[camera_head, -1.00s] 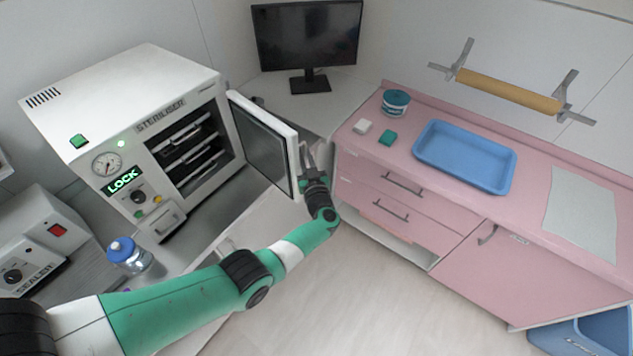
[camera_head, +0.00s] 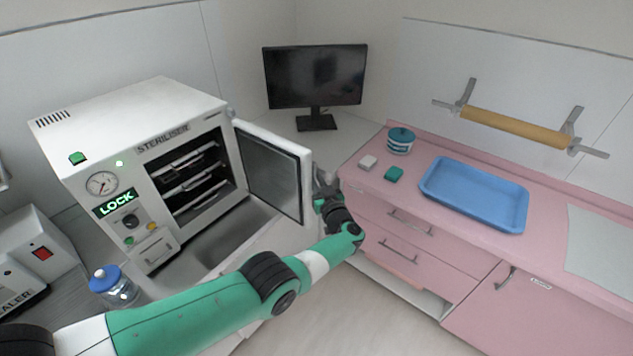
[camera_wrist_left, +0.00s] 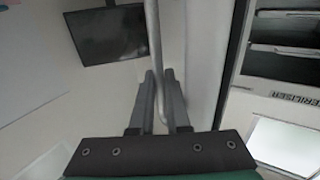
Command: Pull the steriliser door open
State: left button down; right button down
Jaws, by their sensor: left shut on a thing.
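The white steriliser (camera_head: 95,135) stands at the left with its door (camera_head: 273,168) swung wide open, hinged at the right side of the opening. Racks show inside the chamber. My left gripper (camera_head: 325,185) is at the door's free edge. In the left wrist view my left gripper (camera_wrist_left: 160,95) has its two fingers on either side of the metal bar handle (camera_wrist_left: 154,45), shut on it. The door's edge (camera_wrist_left: 203,60) runs beside the handle there. My right gripper is in neither view.
A monitor (camera_head: 315,75) stands behind the door on the rear counter. A pink counter (camera_head: 400,205) with a blue tray (camera_head: 475,193) and a teal-lidded tub (camera_head: 400,141) is at the right. A blue-capped bottle (camera_head: 115,287) stands front left, near my left arm.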

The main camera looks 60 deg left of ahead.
pick_arm(q)
jog(key=shift+w+f, duration=0.2)
jog(key=shift+f, duration=0.2)
jog(key=c, duration=1.2)
grip_release()
jog(key=shift+o, duration=0.2)
jog(key=s+d+p, duration=0.1)
jog(key=d+p, duration=0.4)
jog(key=d, duration=0.6)
jog(key=shift+s+d+r, duration=0.25)
jog(key=shift+d+r, duration=0.1)
jog(key=shift+d, duration=0.05)
